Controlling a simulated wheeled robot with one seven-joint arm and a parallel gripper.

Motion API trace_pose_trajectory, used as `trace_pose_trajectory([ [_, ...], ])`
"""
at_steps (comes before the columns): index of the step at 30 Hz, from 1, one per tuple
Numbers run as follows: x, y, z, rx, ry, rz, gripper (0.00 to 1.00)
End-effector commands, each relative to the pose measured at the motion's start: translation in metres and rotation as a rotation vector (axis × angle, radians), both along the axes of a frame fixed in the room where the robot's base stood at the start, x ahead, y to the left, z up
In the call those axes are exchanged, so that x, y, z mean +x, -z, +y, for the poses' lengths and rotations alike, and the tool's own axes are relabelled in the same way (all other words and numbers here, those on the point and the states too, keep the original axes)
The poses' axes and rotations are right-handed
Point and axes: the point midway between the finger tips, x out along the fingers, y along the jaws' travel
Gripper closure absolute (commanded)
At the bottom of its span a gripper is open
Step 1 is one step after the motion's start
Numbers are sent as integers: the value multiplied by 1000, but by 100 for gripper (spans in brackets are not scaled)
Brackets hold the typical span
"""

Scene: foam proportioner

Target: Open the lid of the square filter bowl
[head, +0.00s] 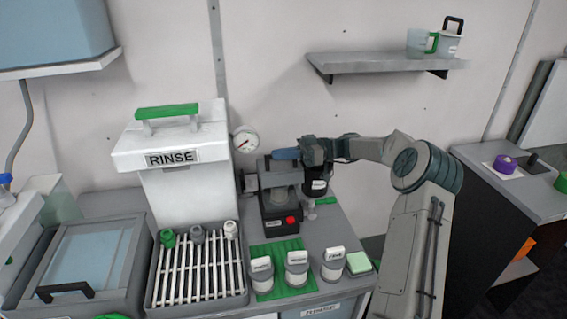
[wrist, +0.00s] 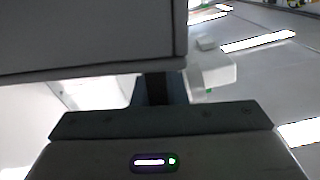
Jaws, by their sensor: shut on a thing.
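A dark grey square unit (head: 285,214) with a red button and a small label stands on the counter right of the RINSE tank. I take it for the square filter bowl. A grey upright part rises at its left, and a blue piece (head: 286,154) sits above it. My gripper (head: 302,152) reaches in from the right at the height of the blue piece and is shut on the lid, though the contact is hard to see. In the wrist view, a dark grey slab (wrist: 90,35) fills the upper left, close to my gripper (wrist: 158,88). The fingertips are mostly hidden.
A dark cylinder (head: 317,187) with a white label hangs just below my wrist. A round gauge (head: 245,140) is on the left. Several labelled jars and a rack (head: 199,275) stand in front. A wall shelf (head: 385,62) holds jugs above.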

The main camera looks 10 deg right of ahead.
Motion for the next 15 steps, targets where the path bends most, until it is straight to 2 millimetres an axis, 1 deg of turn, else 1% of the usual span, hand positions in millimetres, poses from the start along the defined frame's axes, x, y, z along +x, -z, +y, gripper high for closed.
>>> trace_pose_trajectory([
  [9,35,-23,0,1,0,289,100],
  [15,60,-32,0,1,0,478,100],
])
